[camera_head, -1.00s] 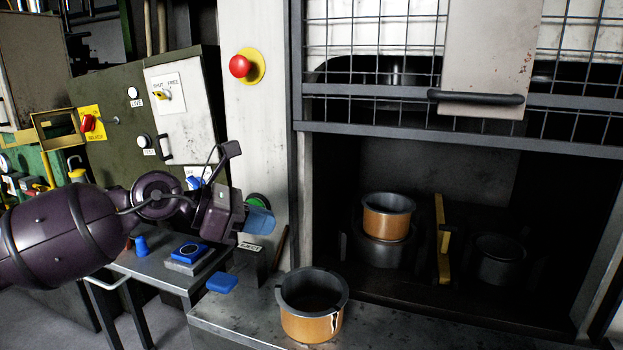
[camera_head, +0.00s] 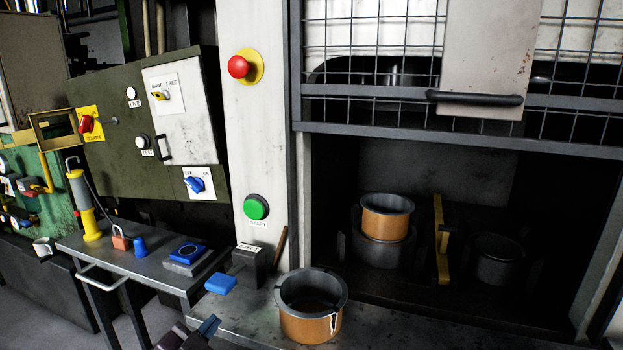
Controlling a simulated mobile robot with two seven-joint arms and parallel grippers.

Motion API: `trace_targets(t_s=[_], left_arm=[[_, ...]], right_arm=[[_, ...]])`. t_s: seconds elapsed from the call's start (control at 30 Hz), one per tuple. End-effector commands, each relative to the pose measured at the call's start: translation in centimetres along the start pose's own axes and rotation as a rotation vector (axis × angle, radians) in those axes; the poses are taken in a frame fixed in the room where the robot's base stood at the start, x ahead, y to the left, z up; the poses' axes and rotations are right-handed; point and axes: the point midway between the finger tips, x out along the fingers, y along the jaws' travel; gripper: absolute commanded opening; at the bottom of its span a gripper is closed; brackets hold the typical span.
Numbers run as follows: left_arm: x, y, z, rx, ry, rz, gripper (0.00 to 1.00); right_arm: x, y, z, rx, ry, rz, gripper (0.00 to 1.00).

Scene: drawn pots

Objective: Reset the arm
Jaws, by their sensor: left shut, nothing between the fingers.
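My left gripper (camera_head: 208,326) shows only in part at the bottom edge, left of centre. Its dark fingers are shut with nothing between them. The rest of my left arm is below the picture. The gripper is low, in front of the workbench edge, apart from the orange and grey pot (camera_head: 311,306) to its right. My right gripper is not in view.
The green button (camera_head: 256,206) and red button (camera_head: 238,67) are on the white post. A blue-topped box (camera_head: 187,252) sits on the side table. A blue lever (camera_head: 221,283) is above my gripper. Another pot (camera_head: 387,217) stands inside the press bay.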

Motion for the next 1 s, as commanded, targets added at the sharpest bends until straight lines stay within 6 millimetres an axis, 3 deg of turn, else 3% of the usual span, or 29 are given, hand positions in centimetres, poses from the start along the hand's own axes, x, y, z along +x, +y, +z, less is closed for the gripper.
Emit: trace_targets(t_s=[0.03, 0.2, 0.5, 0.73, 0.83, 1.0], left_arm=[[-1.6, 1.0, 2.1, -0.076, -0.064, 0.001, 0.0], [-6.8, 3.8, 7.6, -0.277, -0.236, -0.009, 0.0], [-17.9, 8.6, 14.9, -0.494, -0.494, -0.076, 0.0], [-25.3, 12.0, 17.8, -0.566, -0.65, -0.1, 0.0], [-26.9, 12.7, 18.2, -0.575, -0.682, -0.099, 0.0], [-27.7, 13.0, 18.4, -0.576, -0.698, -0.097, 0.0]], right_arm=[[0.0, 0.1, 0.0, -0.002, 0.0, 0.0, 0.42], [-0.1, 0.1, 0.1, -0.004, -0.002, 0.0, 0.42], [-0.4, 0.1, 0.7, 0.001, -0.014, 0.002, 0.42], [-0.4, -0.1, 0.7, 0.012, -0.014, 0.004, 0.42], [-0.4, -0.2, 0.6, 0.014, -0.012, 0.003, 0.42], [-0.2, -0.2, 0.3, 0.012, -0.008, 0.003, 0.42]])
